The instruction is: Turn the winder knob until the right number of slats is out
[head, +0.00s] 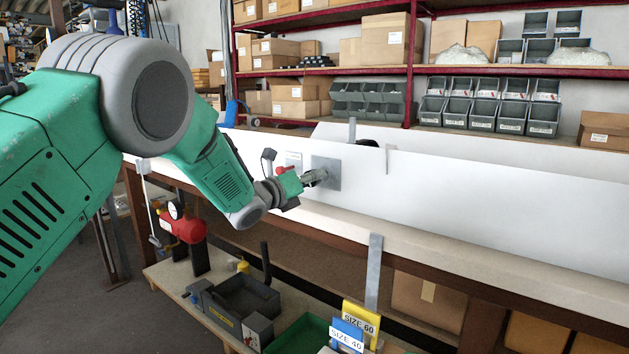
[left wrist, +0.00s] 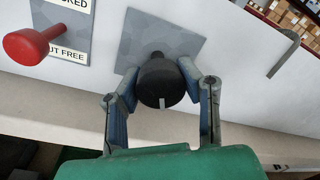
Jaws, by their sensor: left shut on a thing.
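The winder knob (left wrist: 160,84) is black and round with a pale mark on its rim. It stands out from a grey square plate (head: 326,173) on the white panel, and the plate also shows in the left wrist view (left wrist: 150,36). My left gripper (head: 318,177) is at the plate in the head view. In the left wrist view its two fingers (left wrist: 160,92) are shut on the knob from both sides. In the head view the fingers hide the knob. I cannot make out any slats. My right gripper is not in view.
A red lever (left wrist: 33,43) sits left of the knob beside a label plate (left wrist: 65,30) reading "UT FREE". A grey bent handle (left wrist: 284,52) is to the right. Below are a dark grey tray (head: 245,298), a red device (head: 186,225) and cards marked SIZE 60 (head: 361,323) and SIZE 40 (head: 347,336).

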